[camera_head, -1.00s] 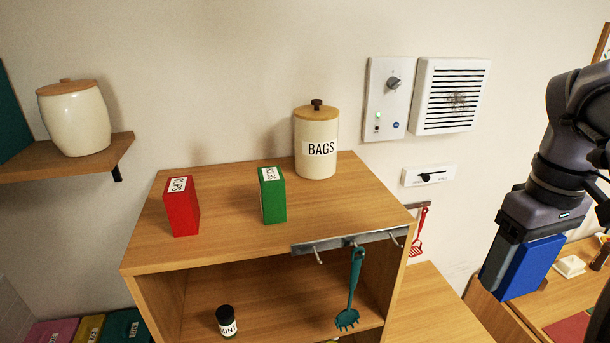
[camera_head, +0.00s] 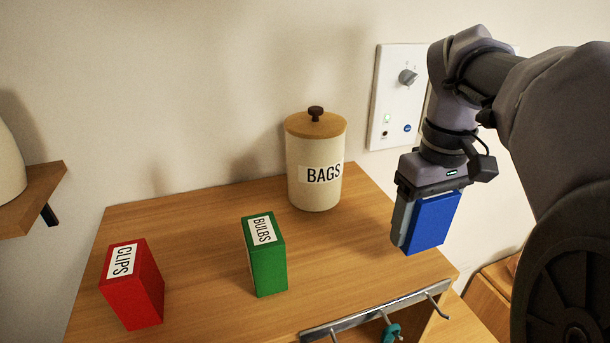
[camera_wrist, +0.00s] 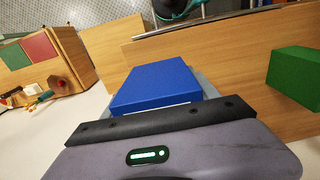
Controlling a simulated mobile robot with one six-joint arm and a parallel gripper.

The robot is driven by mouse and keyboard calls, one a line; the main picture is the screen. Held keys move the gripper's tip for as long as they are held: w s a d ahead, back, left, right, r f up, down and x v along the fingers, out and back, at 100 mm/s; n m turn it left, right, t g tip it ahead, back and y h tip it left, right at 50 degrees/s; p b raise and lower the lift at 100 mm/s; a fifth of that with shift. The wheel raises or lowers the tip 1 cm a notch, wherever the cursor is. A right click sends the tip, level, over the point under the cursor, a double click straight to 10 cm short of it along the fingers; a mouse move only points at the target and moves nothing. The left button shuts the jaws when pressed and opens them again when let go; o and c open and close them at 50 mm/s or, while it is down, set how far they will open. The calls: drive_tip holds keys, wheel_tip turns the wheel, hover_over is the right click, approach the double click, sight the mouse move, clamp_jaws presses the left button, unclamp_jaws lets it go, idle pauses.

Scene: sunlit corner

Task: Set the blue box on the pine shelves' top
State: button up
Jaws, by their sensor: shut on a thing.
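The blue box (camera_head: 432,222) is held in my gripper (camera_head: 420,225), which is shut on it. In the head view the box hangs over the right part of the pine shelves' top (camera_head: 205,215), near its right edge. I cannot tell exactly how high above the top it is. In the wrist view the blue box (camera_wrist: 158,82) sticks out past the gripper's dark front, with the wooden top behind it.
On the top stand a red CLIPS box (camera_head: 134,285), a green BULBS box (camera_head: 266,255) and a cream BAGS canister (camera_head: 314,170) with a wooden lid. A hook rail (camera_head: 375,313) runs along the front edge. Bare wood lies between the green box and my gripper.

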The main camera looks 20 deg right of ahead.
hover_over(369, 247)
drive_tip(key=shift+d+f, duration=0.25)
drive_tip(key=shift+f, duration=0.15)
drive_tip(key=f, duration=0.3)
drive_tip(key=shift+s+a+f, duration=0.2)
drive_tip(key=shift+s+a, duration=0.05)
drive_tip(key=shift+a, duration=0.1)
drive_tip(key=shift+w+f, duration=0.1)
drive_tip(key=shift+w, duration=0.25)
drive_tip(key=shift+s+f, duration=0.15)
drive_tip(key=o, duration=1.6)
drive_tip(key=shift+c, duration=0.2)
wheel_tip(369, 247, up, 12)
drive_tip(key=p, duration=0.2)
drive_tip(key=shift+r+p, duration=0.2)
drive_tip(key=shift+p, duration=0.1)
